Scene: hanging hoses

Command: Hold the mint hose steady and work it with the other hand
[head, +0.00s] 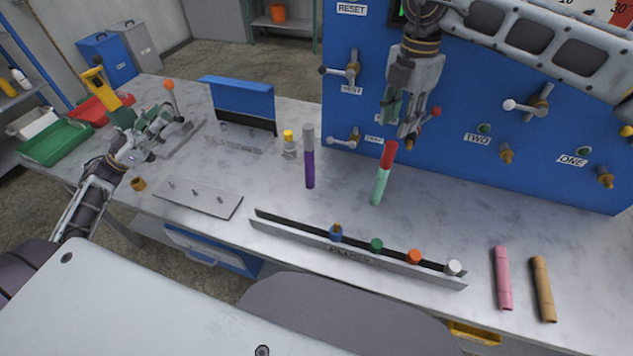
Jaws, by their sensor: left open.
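The mint hose (379,188) is a short tube with a red upper part (389,154). It is nearly upright, leaning slightly, above the table in front of the blue panel. I cannot tell whether its lower end touches the table. My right gripper (398,125) points down just above the red top; the picture does not show clearly whether its fingers are apart or touch the hose. My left gripper (158,128) is open, far to the left, beside an orange-knobbed lever (169,87) and well away from the hose.
A purple hose with a grey top (309,170) is upright left of the mint one. A long rack (300,233) with coloured caps lies in front. Pink (502,278) and tan (543,288) tubes lie at right. The blue panel (460,110) with valves and taps stands behind.

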